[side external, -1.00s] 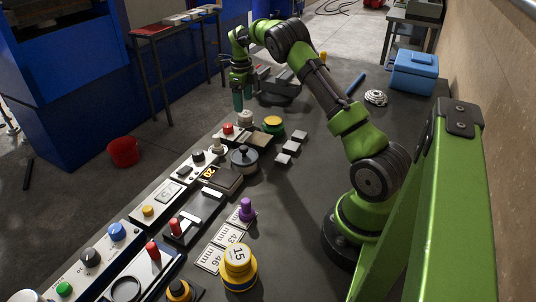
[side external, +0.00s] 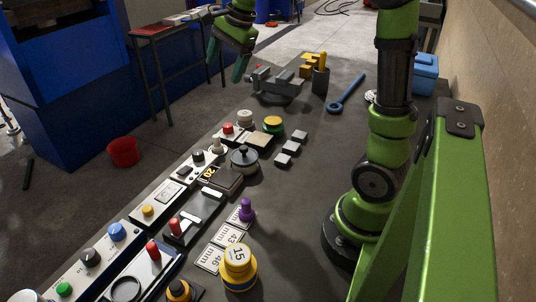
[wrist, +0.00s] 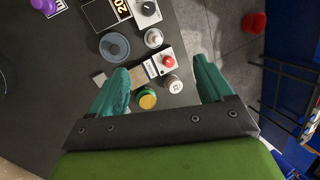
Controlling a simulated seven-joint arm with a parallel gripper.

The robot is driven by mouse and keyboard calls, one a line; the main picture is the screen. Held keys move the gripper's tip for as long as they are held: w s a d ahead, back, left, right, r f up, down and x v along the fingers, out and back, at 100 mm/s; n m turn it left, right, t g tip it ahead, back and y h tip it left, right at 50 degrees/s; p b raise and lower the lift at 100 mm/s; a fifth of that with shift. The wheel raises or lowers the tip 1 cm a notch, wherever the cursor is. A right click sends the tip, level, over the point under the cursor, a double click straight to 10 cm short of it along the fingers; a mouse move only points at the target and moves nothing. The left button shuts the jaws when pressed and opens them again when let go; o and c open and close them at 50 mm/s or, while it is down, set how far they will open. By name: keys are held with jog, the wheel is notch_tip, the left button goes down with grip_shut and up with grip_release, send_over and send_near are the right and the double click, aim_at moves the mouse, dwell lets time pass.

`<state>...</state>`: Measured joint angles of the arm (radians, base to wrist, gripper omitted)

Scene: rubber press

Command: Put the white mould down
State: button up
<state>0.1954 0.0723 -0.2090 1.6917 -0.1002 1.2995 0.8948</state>
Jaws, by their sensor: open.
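A small white round piece (side external: 245,118), which looks like the white mould, stands upright at the far end of the control row, beside a red button (side external: 228,128). It also shows in the wrist view (wrist: 173,85), below the red button. A green-and-yellow round piece (side external: 273,124) stands close to its right in the side view. My gripper (side external: 224,68) is raised well above and beyond the white piece, apart from it.
A dark lidded pot (side external: 244,158) stands near the red button. Several small grey blocks (side external: 290,147) lie to the right. A grey clamp-like fixture (side external: 276,86), a dark cup (side external: 320,80) and a blue wrench (side external: 347,93) are farther back. The table's right middle is clear.

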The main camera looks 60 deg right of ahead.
jog(key=s+a+f+n+t+y, duration=0.1)
jog(key=s+a+f+n+t, duration=0.2)
jog(key=s+a+n, duration=1.2)
jog(key=shift+s+n, duration=0.5)
jog(key=shift+s, duration=0.25)
jog(key=shift+a, duration=0.1)
